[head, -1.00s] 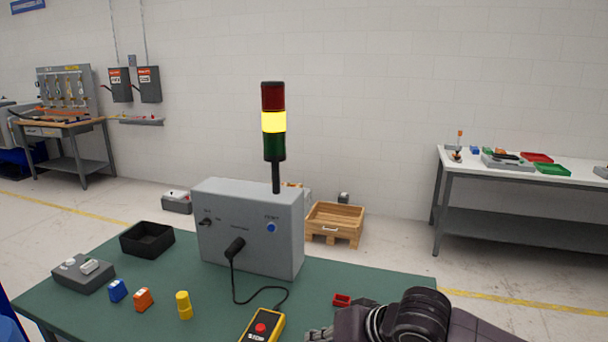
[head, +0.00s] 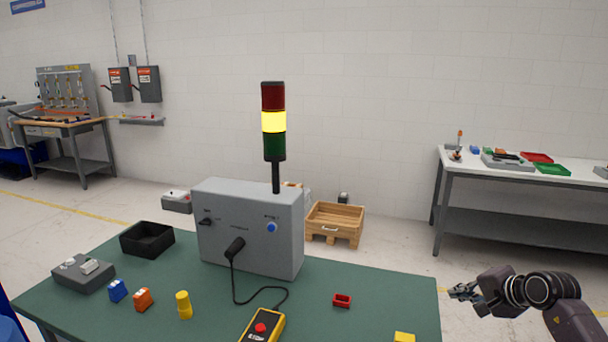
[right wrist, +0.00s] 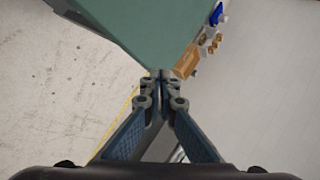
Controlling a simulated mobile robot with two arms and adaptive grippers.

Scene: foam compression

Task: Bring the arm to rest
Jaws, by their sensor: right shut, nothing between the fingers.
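My right arm comes in from the lower right of the head view. Its gripper (head: 462,292) is beyond the right edge of the green table (head: 380,290), over the floor and touching nothing. In the right wrist view the fingers (right wrist: 160,82) are together and empty, with the green table edge and pale floor behind them. My left gripper is not in view.
On the table stand a grey box (head: 250,230) with a lit yellow signal tower (head: 273,122), a yellow pendant (head: 262,326), a red block (head: 342,300), several coloured pieces and a black tray (head: 147,239). A white workbench (head: 540,175) stands at the back right.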

